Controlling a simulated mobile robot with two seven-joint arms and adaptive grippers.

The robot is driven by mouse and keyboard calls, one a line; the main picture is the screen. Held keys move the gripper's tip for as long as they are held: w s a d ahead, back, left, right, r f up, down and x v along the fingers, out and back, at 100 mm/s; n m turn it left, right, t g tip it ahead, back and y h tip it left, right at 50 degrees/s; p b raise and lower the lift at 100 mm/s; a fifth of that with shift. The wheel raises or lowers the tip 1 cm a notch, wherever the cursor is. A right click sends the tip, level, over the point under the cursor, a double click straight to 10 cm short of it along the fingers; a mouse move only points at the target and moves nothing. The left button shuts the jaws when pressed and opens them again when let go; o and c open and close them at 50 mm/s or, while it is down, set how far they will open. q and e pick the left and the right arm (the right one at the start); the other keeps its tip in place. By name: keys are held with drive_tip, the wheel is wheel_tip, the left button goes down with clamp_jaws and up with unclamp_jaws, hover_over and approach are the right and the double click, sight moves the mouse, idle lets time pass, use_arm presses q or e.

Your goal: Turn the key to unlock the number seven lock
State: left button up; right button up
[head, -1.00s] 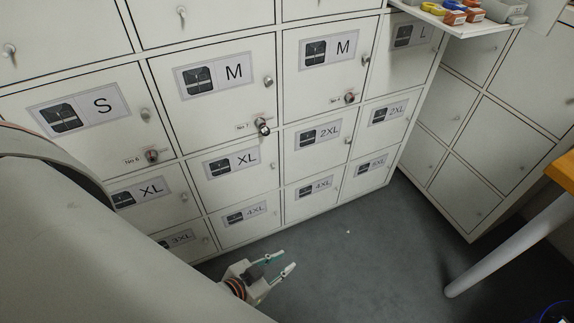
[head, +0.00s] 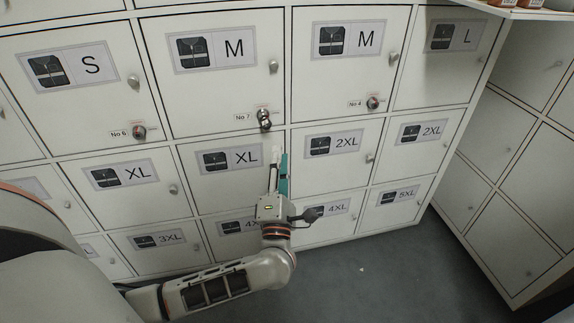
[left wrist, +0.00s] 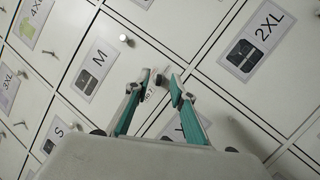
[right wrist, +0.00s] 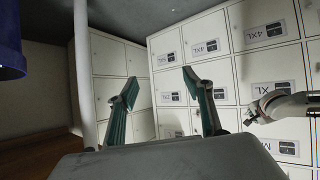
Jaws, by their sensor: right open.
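The No 7 lock (head: 264,119) sits at the lower right corner of the white M locker door (head: 210,88), with a metal key part sticking out of it. My left gripper (head: 277,152) points up just below the lock, in front of the XL door. In the left wrist view, the left gripper (left wrist: 163,82) is partly open with a gap between its teal fingertips. The No 7 label (left wrist: 148,96) shows between its fingers, and the lock is partly hidden near the tips. My right gripper (right wrist: 162,88) is open and empty, facing lower lockers from a distance.
The No 6 lock (head: 139,132) and No 4 lock (head: 373,103) sit on neighbouring doors at similar height. Small round knobs stick out from the doors. A blue bin (right wrist: 10,45) shows at the left of the right wrist view.

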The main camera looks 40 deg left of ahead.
sight(267, 127)
use_arm(q)
drive_tip(key=shift+n+g, duration=0.3)
drive_tip(key=shift+n, duration=0.2)
drive_tip(key=w+a, duration=0.1)
drive_tip(key=a, duration=0.1)
drive_tip(key=w+a+r, duration=0.1)
drive_tip(key=w+a, duration=0.3)
drive_tip(key=a, duration=0.1)
drive_tip(key=shift+r+b, duration=0.2)
drive_tip(key=shift+b, duration=0.1)
drive_tip(key=shift+w+a+r, duration=0.2)
drive_tip(key=shift+w+a, duration=0.25)
drive_tip(key=shift+a, duration=0.15)
drive_tip(key=shift+w+a+r, duration=0.15)
drive_tip(key=shift+w+a, duration=0.3)
drive_tip(key=shift+a, duration=0.15)
use_arm(e)
drive_tip(key=shift+a, duration=0.25)
use_arm(q)
clamp_jaws()
use_arm(e)
drive_tip(key=shift+r, duration=0.1)
use_arm(q)
drive_tip(key=shift+a+r+y, duration=0.25)
drive_tip(key=shift+r+y, duration=0.05)
drive_tip(key=shift+y, duration=0.1)
use_arm(e)
drive_tip(key=shift+w+r, duration=0.2)
drive_tip(key=shift+r, duration=0.1)
